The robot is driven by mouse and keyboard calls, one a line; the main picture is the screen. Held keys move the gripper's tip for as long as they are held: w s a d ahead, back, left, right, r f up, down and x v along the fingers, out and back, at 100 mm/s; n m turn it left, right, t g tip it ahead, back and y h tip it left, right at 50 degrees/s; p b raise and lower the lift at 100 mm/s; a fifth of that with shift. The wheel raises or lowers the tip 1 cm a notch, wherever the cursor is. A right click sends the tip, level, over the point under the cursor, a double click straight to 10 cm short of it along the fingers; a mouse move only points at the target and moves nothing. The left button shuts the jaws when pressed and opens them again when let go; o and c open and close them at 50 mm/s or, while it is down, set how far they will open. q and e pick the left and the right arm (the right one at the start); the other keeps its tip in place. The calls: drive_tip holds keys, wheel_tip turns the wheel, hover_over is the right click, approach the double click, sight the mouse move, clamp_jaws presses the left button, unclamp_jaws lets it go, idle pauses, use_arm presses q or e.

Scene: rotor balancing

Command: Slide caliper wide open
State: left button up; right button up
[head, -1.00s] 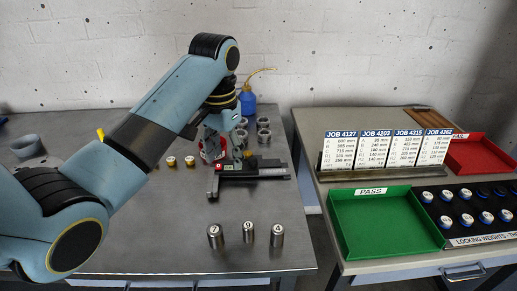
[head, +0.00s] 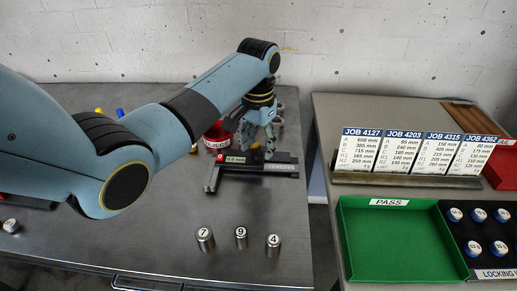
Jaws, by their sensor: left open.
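The caliper (head: 228,170) is a dark tool with a small display and a scale bar, lying on the grey metal bench. Its jaws point left and its bar runs to the right. My left gripper (head: 257,148) is open, with its fingers pointing down at the caliper's back edge, right of the display. I cannot tell whether the fingers touch it. The gripper hides part of the caliper's far side. My right gripper is not in view.
Numbered metal cylinders (head: 241,238) stand in front of the caliper. A red container (head: 216,136) stands behind it, left of the gripper. On the right-hand bench are a green PASS tray (head: 387,275), job cards (head: 404,150) and locking weights (head: 478,215).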

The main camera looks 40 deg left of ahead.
use_arm(q)
drive_tip(key=shift+f, duration=0.85)
drive_tip(key=shift+c, duration=1.7)
drive_tip(key=c, duration=0.7)
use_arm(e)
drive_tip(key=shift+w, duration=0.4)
use_arm(q)
drive_tip(key=shift+d, duration=0.1)
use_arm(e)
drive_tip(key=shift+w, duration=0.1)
